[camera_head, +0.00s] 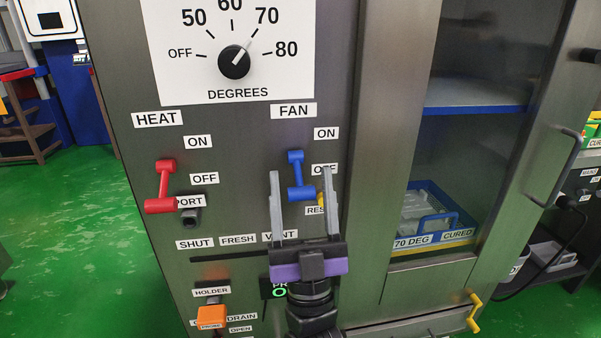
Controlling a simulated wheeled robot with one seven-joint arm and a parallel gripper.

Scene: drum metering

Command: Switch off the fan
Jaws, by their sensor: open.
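The blue fan lever (296,172) is on the grey cabinet front, below the FAN label (293,110). It stands nearly upright, its upper end between the heights of the ON label (326,133) and the OFF label (322,169), its wider lower end below OFF. My gripper (300,171) is open, pointing up the panel. Its two grey fingers appear on either side of the lever's lower part; I cannot tell whether they touch it or how far they are from the panel. The right finger partly covers the OFF label.
A red heat lever (162,187) is to the left, above a dark port (190,217). A dial (234,62) is above. A yellow part (321,200) shows by the right finger. An orange probe (211,316) is below left. The glass door has a protruding handle (558,168).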

